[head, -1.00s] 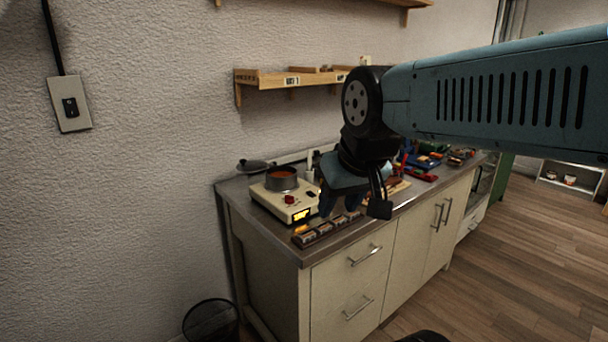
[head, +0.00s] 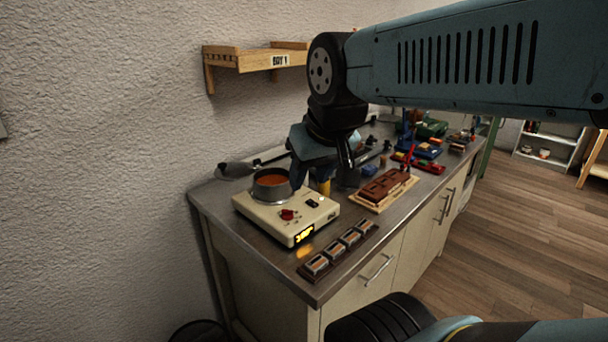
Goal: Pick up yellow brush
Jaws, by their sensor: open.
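My gripper (head: 311,182) hangs above the workbench, pointing down, beside the pot on the hot plate. Its blue fingers are apart. A small yellow thing (head: 325,187) shows just below and partly behind the fingers, at the back right edge of the hot plate. It may be the yellow brush, but most of it is hidden by my gripper and I cannot tell its full shape. I cannot see whether the fingers touch it.
The hot plate (head: 286,217) carries a pot (head: 271,190) with orange-brown contents. A row of small blocks (head: 338,250) lies at the bench's front edge. A brown part on a wooden board (head: 385,190) lies to the right. Several coloured objects stand farther back. A wooden shelf (head: 258,61) hangs above.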

